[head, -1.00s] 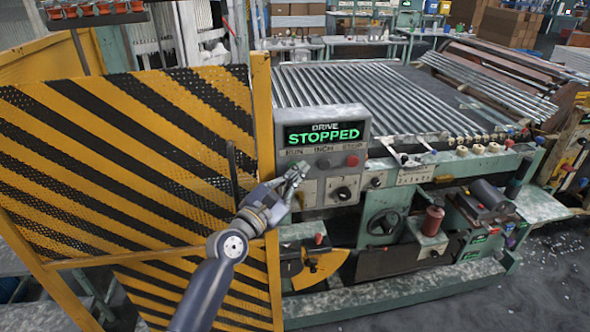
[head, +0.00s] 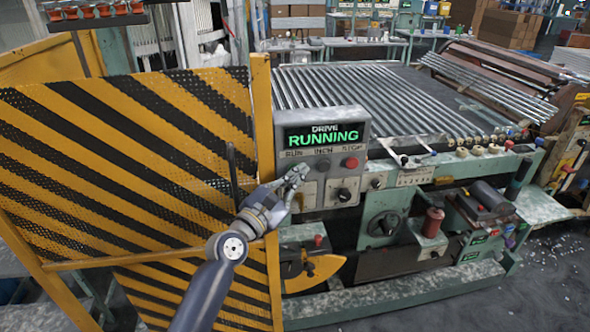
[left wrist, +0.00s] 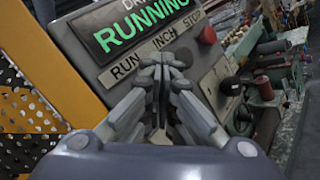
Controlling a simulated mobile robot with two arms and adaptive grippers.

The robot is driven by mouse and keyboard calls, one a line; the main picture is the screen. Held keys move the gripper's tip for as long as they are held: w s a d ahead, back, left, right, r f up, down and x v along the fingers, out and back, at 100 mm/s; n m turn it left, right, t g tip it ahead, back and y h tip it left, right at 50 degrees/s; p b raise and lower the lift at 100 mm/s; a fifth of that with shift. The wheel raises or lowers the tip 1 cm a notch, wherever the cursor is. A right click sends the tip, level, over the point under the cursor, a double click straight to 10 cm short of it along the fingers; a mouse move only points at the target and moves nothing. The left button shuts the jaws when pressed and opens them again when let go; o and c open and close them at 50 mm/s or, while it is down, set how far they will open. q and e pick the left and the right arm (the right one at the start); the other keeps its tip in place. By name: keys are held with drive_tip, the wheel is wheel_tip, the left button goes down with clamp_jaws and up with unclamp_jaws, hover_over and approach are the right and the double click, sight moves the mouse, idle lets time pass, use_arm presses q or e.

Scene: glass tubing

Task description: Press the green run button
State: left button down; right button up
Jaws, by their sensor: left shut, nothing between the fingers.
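The grey control panel (head: 364,128) stands upright, with a lit green display (head: 323,136) reading "DRIVE RUNNING". The same display shows in the left wrist view (left wrist: 140,22). Below it are labels RUN, INCH and STOP. My left gripper (head: 301,170) is shut and empty, its fingertips at the panel just below the RUN label (head: 293,153). The green run button is hidden behind the fingertips; I cannot see whether they still touch it. The dark inch button (head: 323,165) and red stop button (head: 351,163) are to the right. My right gripper is not in view.
A yellow-and-black striped guard (head: 130,160) stands close left of the panel, behind my left arm. A dark knob (head: 344,194) sits below the stop button. The green machine with metal tubes (head: 370,95) extends right and behind. Floor at the right front is clear apart from fragments.

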use_arm(q)
drive_tip(key=shift+s+d+p, duration=0.2)
drive_tip(key=shift+s+p, duration=0.1)
drive_tip(key=shift+s, duration=0.35)
